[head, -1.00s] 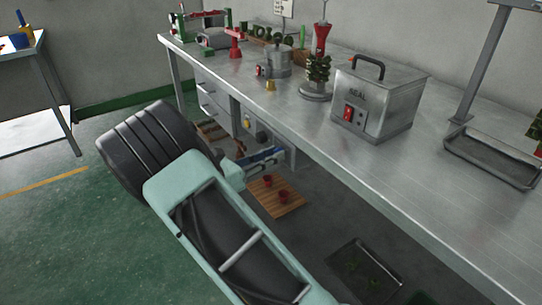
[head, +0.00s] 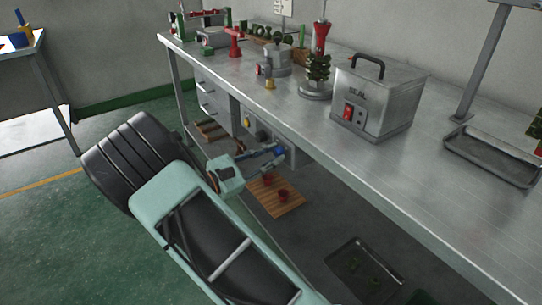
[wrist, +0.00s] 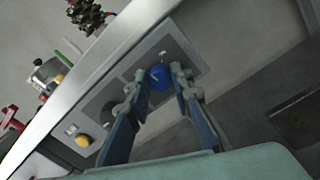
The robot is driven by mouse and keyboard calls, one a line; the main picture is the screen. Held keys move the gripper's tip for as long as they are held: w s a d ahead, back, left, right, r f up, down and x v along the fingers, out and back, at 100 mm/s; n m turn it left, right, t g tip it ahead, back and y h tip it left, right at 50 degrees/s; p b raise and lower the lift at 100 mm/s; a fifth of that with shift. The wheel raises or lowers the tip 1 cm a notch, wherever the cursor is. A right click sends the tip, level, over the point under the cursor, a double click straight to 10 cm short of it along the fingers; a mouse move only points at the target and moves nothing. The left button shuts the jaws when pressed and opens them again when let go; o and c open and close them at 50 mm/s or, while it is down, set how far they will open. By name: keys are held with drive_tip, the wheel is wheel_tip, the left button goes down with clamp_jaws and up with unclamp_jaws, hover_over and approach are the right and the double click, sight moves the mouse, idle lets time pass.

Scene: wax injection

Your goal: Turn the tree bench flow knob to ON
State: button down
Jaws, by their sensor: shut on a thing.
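A round blue knob (wrist: 160,77) sits on a grey panel under the front edge of the steel bench. It also shows in the head view (head: 280,151). A pale line runs across its face; its label is too small to read. My gripper (wrist: 158,71) is at the panel with one finger on each side of the blue knob, shut on it. In the head view my gripper (head: 275,156) reaches in under the bench edge from the left, and its fingers partly cover the panel.
A yellow button (wrist: 83,140) is on the panel to the left. The steel bench (head: 300,120) overhangs the panel and carries a sealing box (head: 372,98) and wax trees. Below are a wooden board with red cups (head: 290,205) and a dark tray (head: 362,275).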

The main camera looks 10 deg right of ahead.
drive_tip(key=m, duration=0.3)
drive_tip(key=m+b, duration=0.1)
drive_tip(key=m, duration=0.1)
drive_tip(key=shift+f+m, duration=0.2)
drive_tip(key=shift+m, duration=0.2)
drive_tip(key=m+b, duration=0.2)
drive_tip(key=m, duration=0.2)
drive_tip(key=shift+m+g, duration=0.3)
drive_tip(key=shift+m, duration=0.1)
drive_tip(key=shift+h, duration=0.3)
drive_tip(key=c, duration=1.7)
unclamp_jaws()
drive_tip(key=v, duration=1.2)
drive_tip(key=shift+r, duration=0.15)
